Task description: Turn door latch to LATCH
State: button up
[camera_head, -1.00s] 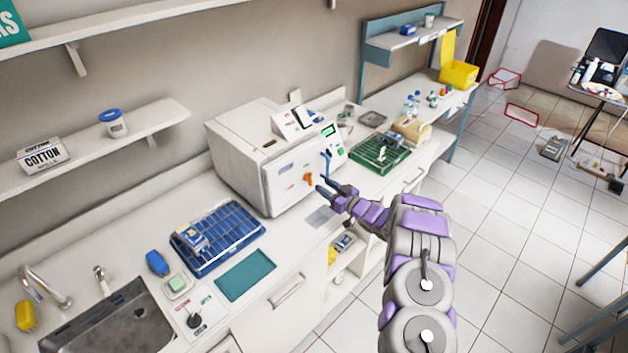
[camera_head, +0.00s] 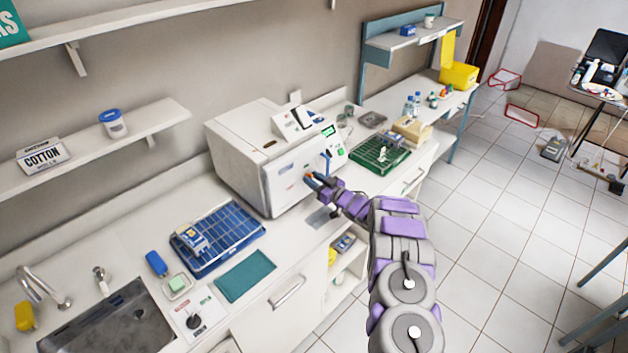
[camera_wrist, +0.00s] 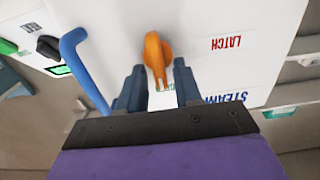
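The orange door latch (camera_head: 308,176) is on the front of the white sterilizer box (camera_head: 240,165). In the wrist view the orange latch (camera_wrist: 155,50) has its narrow end pointing toward my gripper. My gripper (camera_wrist: 159,78) is open, with one finger on each side of that narrow end and visible gaps. In the head view my gripper (camera_head: 314,182) is at the box's front and partly covers the latch. The red word LATCH (camera_wrist: 228,43) is upside down, to the right of the latch in the wrist view. A label behind the latch tip is mostly hidden.
A blue bent handle (camera_wrist: 84,68) stands out close to the left finger; it also shows in the head view (camera_head: 327,162). A blue rack tray (camera_head: 218,238) and a green rack tray (camera_head: 378,157) sit on the counter either side of the box.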

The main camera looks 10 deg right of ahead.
jog(key=shift+c, duration=1.4)
jog(key=shift+n, duration=0.3)
jog(key=n+b, duration=0.4)
jog(key=n, duration=0.1)
jog(key=f+n+b, duration=0.1)
jog(key=n+b, duration=0.3)
jog(key=n, duration=0.2)
jog(key=s+a+f+n+b, duration=0.1)
jog(key=n+b, duration=0.2)
jog(key=n, duration=0.3)
jog(key=shift+a+b, duration=0.1)
jog(key=shift+b, duration=0.3)
jog(key=shift+r+n, duration=0.1)
jog(key=shift+n, duration=0.2)
jog(key=o, duration=0.7)
jog(key=shift+c, duration=0.2)
